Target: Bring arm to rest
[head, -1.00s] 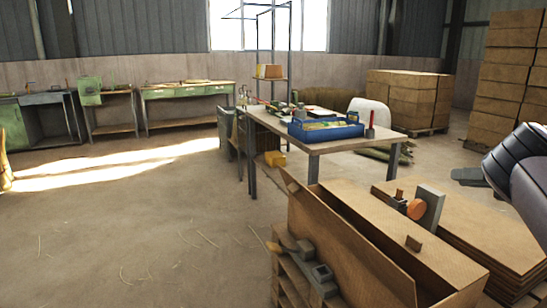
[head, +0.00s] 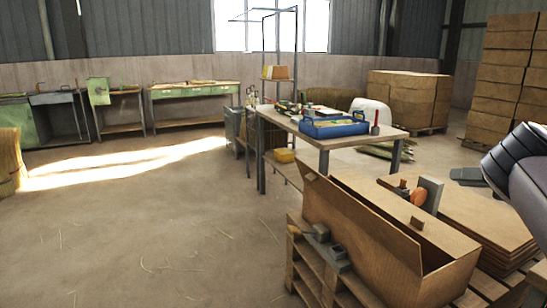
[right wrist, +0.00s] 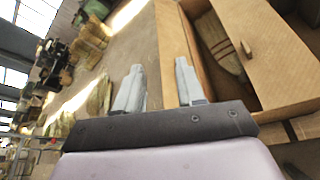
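My right arm (head: 520,165) comes in at the right edge of the head view; its gripper is outside that frame. In the right wrist view my right gripper (right wrist: 158,78) has its two grey fingers apart, with nothing between them. Below it in that view is an open cardboard box (right wrist: 275,50) with a straw broom head (right wrist: 218,45) inside. The same box (head: 365,235) stands on a wooden pallet in the head view. My left arm and gripper are not in view.
Flat cardboard sheets (head: 465,222) lie stacked beside the box, with an orange and grey tool on top. A worktable (head: 285,122) with a blue crate (head: 334,127) stands beyond. Green workbenches line the back wall. The floor (head: 150,230) at left is open.

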